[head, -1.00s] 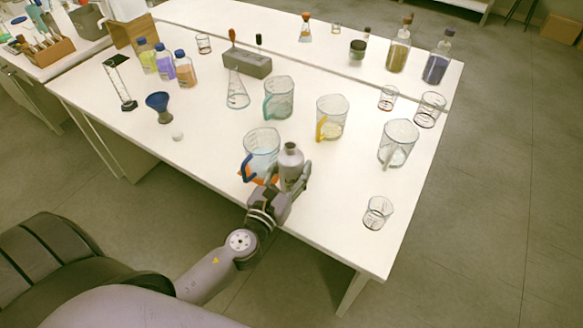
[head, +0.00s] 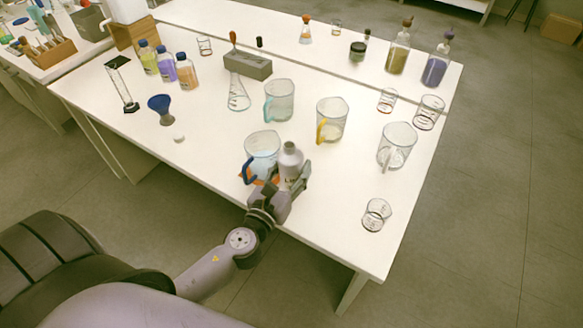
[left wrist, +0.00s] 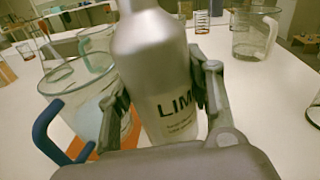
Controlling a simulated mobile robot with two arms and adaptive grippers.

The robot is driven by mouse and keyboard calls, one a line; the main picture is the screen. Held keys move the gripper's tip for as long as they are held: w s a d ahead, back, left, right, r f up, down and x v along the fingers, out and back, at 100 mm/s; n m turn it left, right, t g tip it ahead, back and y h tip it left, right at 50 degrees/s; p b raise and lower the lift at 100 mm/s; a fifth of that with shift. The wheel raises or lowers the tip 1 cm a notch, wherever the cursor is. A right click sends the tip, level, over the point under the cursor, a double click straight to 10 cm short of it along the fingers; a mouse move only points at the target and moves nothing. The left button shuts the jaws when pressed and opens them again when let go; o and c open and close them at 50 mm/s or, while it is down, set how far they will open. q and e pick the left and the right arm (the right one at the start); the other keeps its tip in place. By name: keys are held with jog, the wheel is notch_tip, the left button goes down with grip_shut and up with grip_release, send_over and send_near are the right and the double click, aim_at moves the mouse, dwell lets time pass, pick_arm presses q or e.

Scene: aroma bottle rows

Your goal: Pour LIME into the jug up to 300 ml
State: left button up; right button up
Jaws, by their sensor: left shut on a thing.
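The LIME bottle (head: 290,163) is a silver-grey bottle with a white label. In the left wrist view the LIME bottle (left wrist: 158,70) stands upright between the fingers, its label partly readable. My left gripper (head: 284,187) is shut on it, near the table's front edge. The jug with a blue handle (head: 262,147) stands just left of the bottle on an orange mat (head: 246,178). In the left wrist view this jug (left wrist: 78,95) is close beside the left finger. Whether the bottle touches the table is hard to tell. My right gripper is not in view.
More jugs stand behind and right: one teal-handled (head: 279,100), one yellow-handled (head: 332,120), one clear-handled (head: 397,145). A small beaker (head: 376,214) is near the right front. A blue funnel (head: 160,108) stands left. The table between bottle and small beaker is clear.

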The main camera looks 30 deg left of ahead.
aim_at(284, 152)
pick_arm(q)
jog(key=shift+r+p, duration=0.3)
jog(key=shift+r+n+p, duration=0.3)
jog(key=shift+r+p, duration=0.1)
jog(key=shift+p, duration=0.3)
dwell(0.3)
jog(key=shift+a+r+p, duration=0.1)
jog(key=shift+r+p, duration=0.15)
jog(key=shift+p, duration=0.15)
jog(key=shift+w+a+r+n+g+p, duration=0.15)
jog(key=shift+r+n+g+p, duration=0.4)
jog(key=shift+p, duration=0.65)
dwell(0.6)
jog(key=shift+a+r+n+h+p, duration=0.15)
jog(key=shift+r+n+h+p, duration=0.15)
jog(key=shift+r+n+p, duration=0.7)
dwell(0.8)
jog(key=shift+w+a+r+n+g+h+p, duration=0.1)
jog(key=shift+a+r+n+g+h+p, duration=0.35)
jog(key=shift+p, duration=1.95)
dwell(0.3)
